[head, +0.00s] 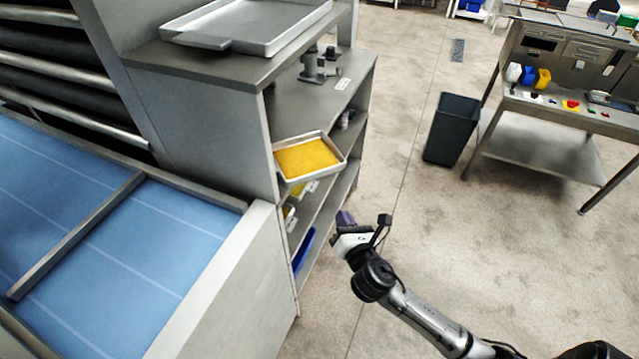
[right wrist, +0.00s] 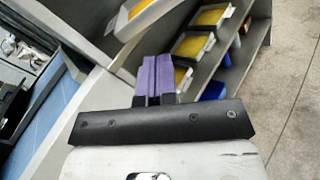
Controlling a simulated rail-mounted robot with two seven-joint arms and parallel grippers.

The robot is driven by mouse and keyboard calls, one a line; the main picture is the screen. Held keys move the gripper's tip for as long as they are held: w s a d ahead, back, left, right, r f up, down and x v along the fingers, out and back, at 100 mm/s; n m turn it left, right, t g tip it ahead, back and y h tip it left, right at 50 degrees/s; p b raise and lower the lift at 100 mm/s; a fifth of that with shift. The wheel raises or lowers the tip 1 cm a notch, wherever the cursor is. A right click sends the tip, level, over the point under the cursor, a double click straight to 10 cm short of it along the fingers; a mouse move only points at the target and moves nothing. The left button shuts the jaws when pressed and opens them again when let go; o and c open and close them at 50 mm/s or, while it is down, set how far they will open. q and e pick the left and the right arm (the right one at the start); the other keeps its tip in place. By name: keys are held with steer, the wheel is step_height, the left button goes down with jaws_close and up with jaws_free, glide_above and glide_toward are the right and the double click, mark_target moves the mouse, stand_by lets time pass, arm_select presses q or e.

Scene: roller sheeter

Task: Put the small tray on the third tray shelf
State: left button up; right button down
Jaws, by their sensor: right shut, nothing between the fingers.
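A small metal tray (head: 331,164) with a yellow sheet in it sticks out of the open side of the grey shelf unit in the head view, skewed to the shelf edge. Whether it rests fully on a shelf, I cannot tell. My right gripper (head: 345,218) is below and to the right of this tray, apart from it. In the right wrist view its purple fingers (right wrist: 153,80) are together with nothing between them. Several yellow-filled trays show beyond them, one a tray (right wrist: 192,46) on the shelves. My left gripper is out of view.
A large empty tray (head: 222,43) lies on the unit's top. A blue bin (head: 304,250) sits on a low shelf, below smaller yellow-filled trays. A dark waste bin (head: 452,130) and a steel table (head: 540,151) stand to the right. The floor between is clear.

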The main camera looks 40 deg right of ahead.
steer(key=n, duration=0.5)
glide_toward(316, 173)
steer(key=shift+t+y, duration=0.4)
steer(key=x, duration=0.7)
steer(key=shift+w+d+f, duration=0.15)
steer(key=shift+d+f, duration=0.05)
steer(key=shift+d, duration=0.2)
